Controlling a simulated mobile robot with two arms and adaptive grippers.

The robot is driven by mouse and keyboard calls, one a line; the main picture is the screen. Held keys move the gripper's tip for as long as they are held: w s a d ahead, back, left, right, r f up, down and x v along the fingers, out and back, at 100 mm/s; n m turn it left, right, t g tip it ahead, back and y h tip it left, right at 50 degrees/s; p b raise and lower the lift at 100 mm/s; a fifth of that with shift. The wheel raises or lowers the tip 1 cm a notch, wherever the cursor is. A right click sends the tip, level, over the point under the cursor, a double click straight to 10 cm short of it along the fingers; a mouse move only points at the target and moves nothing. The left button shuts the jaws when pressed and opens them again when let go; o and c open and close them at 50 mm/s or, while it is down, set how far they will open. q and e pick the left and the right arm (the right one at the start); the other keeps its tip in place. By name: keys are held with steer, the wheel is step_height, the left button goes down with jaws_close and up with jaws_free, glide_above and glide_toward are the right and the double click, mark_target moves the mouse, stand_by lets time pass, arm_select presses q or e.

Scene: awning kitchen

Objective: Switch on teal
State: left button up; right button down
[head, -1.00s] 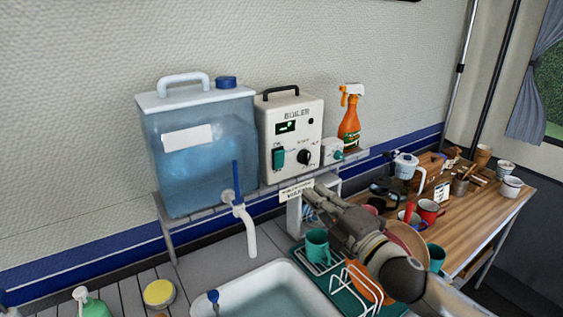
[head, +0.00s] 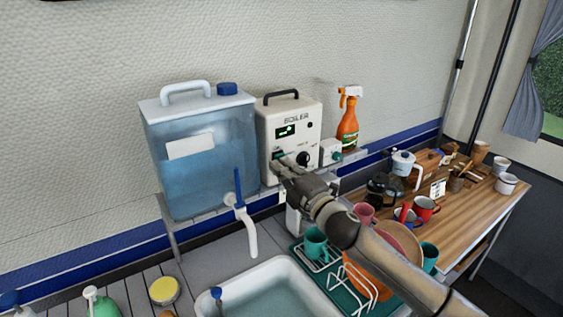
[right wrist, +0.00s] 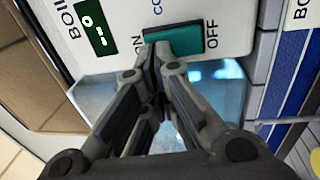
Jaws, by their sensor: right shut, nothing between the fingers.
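The boiler (head: 275,118) is a cream box with a black handle and a small green-lit display. Its teal rocker switch (right wrist: 184,38) lies between the ON and OFF labels in the right wrist view. In the head view my gripper mostly hides it. My right gripper (head: 279,165) is shut and empty, with its fingertips (right wrist: 156,50) at the ON end of the switch. They look to be touching it or very near. I cannot tell which way the rocker is tipped. My left gripper is not in view.
A blue water tank (head: 205,175) stands left of the boiler on the same shelf. An orange spray bottle (head: 347,125) stands to its right. A sink (head: 275,275) and a green dish rack (head: 335,285) with cups lie below. A wooden table (head: 465,225) holds mugs and kettles.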

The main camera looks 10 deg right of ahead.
steer(key=shift+w+a, duration=0.15)
steer(key=shift+w, duration=0.15)
steer(key=shift+r, duration=0.1)
steer(key=shift+w+r, duration=0.15)
steer(key=shift+w, duration=0.1)
